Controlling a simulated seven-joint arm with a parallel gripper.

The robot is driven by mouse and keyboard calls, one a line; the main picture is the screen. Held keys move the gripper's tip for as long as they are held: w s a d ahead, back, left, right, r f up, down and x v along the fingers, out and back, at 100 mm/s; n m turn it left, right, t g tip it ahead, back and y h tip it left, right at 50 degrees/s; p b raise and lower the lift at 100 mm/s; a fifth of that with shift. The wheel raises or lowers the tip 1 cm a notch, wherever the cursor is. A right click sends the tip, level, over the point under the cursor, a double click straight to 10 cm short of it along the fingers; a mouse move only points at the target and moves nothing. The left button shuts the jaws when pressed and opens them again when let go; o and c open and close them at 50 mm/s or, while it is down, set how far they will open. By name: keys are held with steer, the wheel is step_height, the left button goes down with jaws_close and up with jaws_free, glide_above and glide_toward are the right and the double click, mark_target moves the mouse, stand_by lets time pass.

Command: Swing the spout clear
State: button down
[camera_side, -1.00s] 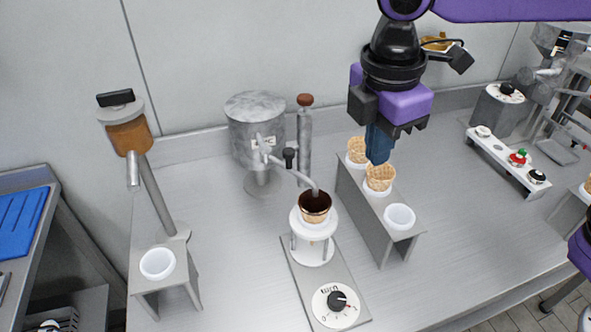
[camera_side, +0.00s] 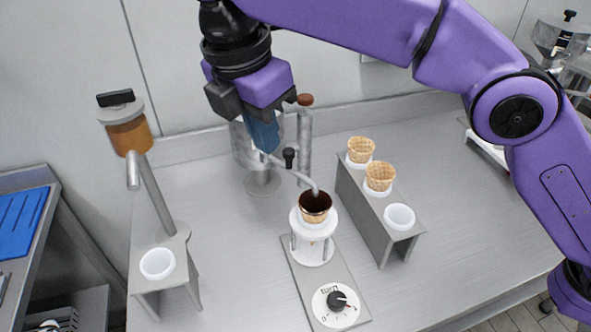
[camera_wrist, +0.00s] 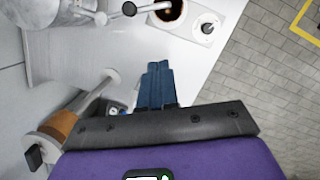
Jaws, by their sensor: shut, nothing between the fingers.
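The spout (camera_side: 296,177) is a grey metal tube from the tank (camera_side: 243,152). Its tip is over a dark-filled cone (camera_side: 315,205) in a white ring holder. A black knob (camera_side: 289,155) stands up on the spout; it also shows in the wrist view (camera_wrist: 129,9). My gripper (camera_side: 266,146) is shut and empty, its blue fingers pointing down in front of the tank, left of the knob. In the side view they overlap the tank and the spout's root; I cannot tell whether they touch. The wrist view shows the fingers (camera_wrist: 157,68) together.
A rack (camera_side: 375,225) with two waffle cones and an empty white ring stands right of the holder. A dial (camera_side: 337,303) sits in front. An amber dispenser (camera_side: 130,135) on a slanted post stands left, above a white cup (camera_side: 157,263). Open counter lies between.

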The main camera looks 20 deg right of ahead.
steer(key=shift+f, duration=0.1)
stand_by(0.3)
steer(key=w+d+f, duration=0.3)
steer(key=d+f, duration=0.2)
steer(key=f, duration=0.6)
steer(key=shift+d, duration=0.15)
stand_by(0.5)
steer(key=shift+w+d+r+n, duration=0.1)
steer(key=shift+d+n, duration=0.1)
steer(key=shift+n, duration=0.2)
